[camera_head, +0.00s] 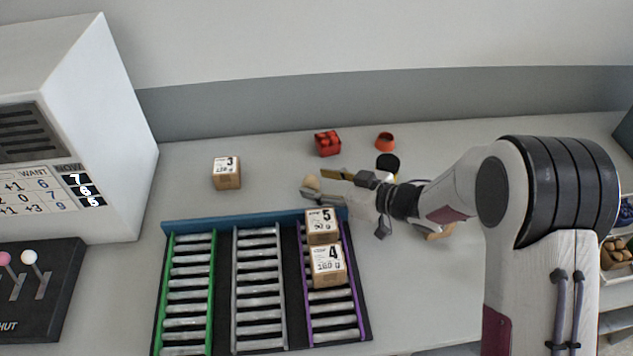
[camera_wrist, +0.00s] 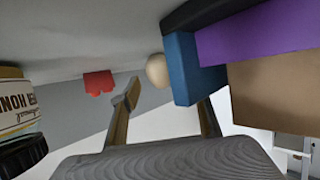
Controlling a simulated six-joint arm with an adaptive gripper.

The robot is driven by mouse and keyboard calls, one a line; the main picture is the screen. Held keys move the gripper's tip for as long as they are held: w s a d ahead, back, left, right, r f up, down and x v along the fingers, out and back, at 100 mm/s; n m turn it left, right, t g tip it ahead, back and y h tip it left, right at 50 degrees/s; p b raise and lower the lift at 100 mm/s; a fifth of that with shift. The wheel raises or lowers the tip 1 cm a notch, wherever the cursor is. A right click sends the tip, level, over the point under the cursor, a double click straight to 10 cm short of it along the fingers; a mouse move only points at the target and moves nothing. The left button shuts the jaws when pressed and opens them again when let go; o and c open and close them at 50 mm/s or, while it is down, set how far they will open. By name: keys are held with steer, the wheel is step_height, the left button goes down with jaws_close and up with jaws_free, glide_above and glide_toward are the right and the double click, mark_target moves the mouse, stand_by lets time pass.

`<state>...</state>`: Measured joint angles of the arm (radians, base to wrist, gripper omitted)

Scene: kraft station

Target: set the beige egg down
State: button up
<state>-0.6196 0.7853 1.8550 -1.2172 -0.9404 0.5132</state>
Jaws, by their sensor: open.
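The beige egg (camera_head: 311,182) lies on the table just behind the blue back rail of the roller rack. It also shows in the wrist view (camera_wrist: 157,70), close to the blue rail end (camera_wrist: 184,70). My gripper (camera_head: 314,181) is open, with its fingers spread at the egg. In the wrist view the egg shows between the two fingertips (camera_wrist: 168,97), beyond them, and I see no finger closed on it. Whether a finger touches it I cannot tell.
The roller rack (camera_head: 224,277) has green, grey and purple lanes; boxes 5 (camera_head: 323,226) and 4 (camera_head: 328,265) sit in the purple lane. Box 3 (camera_head: 227,173), a red block (camera_head: 328,143) and an orange ring (camera_head: 385,141) stand behind. A honey jar (camera_wrist: 20,120) stands beside my gripper.

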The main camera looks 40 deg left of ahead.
steer(key=v, duration=1)
steer(key=shift+d+r, duration=0.15)
steer(key=shift+d, duration=0.05)
stand_by(0.6)
